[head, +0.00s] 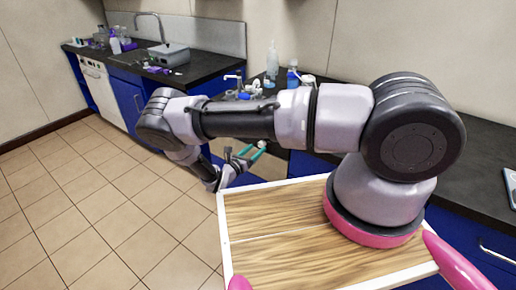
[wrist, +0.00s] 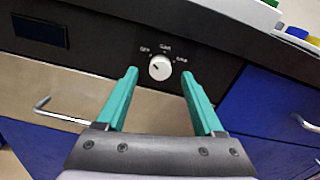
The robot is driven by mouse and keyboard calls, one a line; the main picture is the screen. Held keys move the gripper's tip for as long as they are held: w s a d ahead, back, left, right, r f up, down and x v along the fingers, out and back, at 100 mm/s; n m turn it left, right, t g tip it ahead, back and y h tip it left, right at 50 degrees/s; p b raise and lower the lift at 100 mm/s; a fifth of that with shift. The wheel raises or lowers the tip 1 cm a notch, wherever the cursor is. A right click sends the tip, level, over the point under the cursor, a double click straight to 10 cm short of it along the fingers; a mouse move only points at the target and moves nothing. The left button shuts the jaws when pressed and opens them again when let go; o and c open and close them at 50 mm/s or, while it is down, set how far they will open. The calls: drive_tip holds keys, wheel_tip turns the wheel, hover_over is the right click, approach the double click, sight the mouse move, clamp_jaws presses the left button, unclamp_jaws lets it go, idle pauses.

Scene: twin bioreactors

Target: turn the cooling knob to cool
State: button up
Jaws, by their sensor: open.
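The cooling knob (wrist: 159,67) is a small round white dial on a black panel (wrist: 90,52) in the wrist view. Small white labels sit at its left, top and right; they are too blurred to read surely, and the knob's pointer direction is unclear. My gripper (wrist: 160,74) has two teal fingers, open, with their tips on either side of the knob in the picture. Whether they touch it or stop short of it cannot be told. In the head view my gripper (head: 252,151) is in front of the counter, with a small white spot, likely the knob (head: 262,143), by its tips.
A metal drawer handle (wrist: 55,112) is at lower left in the wrist view, and blue cabinet fronts (wrist: 270,105) are at right. Bottles (head: 272,60) stand on the dark counter above. A sink counter (head: 175,70) is at the back left. The tiled floor (head: 90,200) is clear.

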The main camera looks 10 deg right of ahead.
drive_tip(key=shift+x, duration=1.2)
clamp_jaws()
drive_tip(key=m, duration=1.1)
drive_tip(key=shift+m, duration=0.3)
